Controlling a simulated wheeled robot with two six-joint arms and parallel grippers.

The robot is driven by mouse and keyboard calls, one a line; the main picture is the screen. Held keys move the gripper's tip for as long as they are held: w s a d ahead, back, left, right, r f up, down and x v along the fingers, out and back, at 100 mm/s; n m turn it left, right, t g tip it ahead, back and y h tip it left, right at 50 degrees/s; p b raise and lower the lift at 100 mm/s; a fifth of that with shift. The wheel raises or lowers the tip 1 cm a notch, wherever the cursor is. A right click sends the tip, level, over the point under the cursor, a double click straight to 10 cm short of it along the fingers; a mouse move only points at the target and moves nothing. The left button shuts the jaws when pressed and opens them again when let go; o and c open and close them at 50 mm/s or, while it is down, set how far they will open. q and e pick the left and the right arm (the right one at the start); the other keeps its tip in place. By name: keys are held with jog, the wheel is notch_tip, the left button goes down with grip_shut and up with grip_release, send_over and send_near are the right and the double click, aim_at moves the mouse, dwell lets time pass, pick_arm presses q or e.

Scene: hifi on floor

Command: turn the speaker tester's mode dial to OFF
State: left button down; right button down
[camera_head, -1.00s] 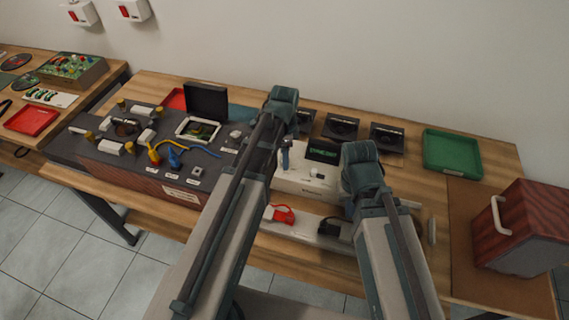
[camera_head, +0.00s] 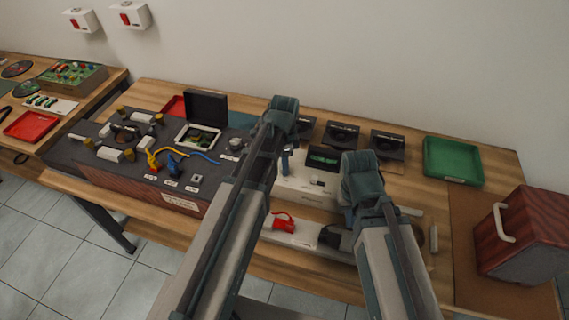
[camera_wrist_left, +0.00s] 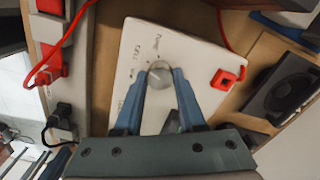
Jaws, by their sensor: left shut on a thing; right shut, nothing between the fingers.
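The speaker tester (camera_head: 298,181) is a white box with a dark screen (camera_head: 323,161) showing green, in the middle of the bench. In the left wrist view its white panel (camera_wrist_left: 195,60) carries a round grey mode dial (camera_wrist_left: 159,75) with small lettering around it. I cannot read which mode the dial points at. My left gripper (camera_wrist_left: 160,72) is shut on the dial, one blue finger on each side; its blue finger (camera_head: 286,160) shows in the head view. My right gripper (camera_head: 349,214) is shut and empty in front of the tester's right side, mostly hidden by its wrist.
Black speaker drivers (camera_head: 341,134) stand behind. A green tray (camera_head: 452,160) and a wooden speaker cabinet (camera_head: 520,235) are right; a dark workstation (camera_head: 150,175) is left.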

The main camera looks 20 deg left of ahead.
pick_arm(q)
jog(key=shift+n, duration=0.3)
jog(key=n, duration=0.3)
jog(key=shift+n, duration=0.4)
jog(key=n, duration=0.4)
jog(key=shift+n, duration=0.3)
jog(key=n, duration=0.4)
jog(key=shift+n, duration=2.4)
jog(key=shift+c, duration=2.4)
grip_release()
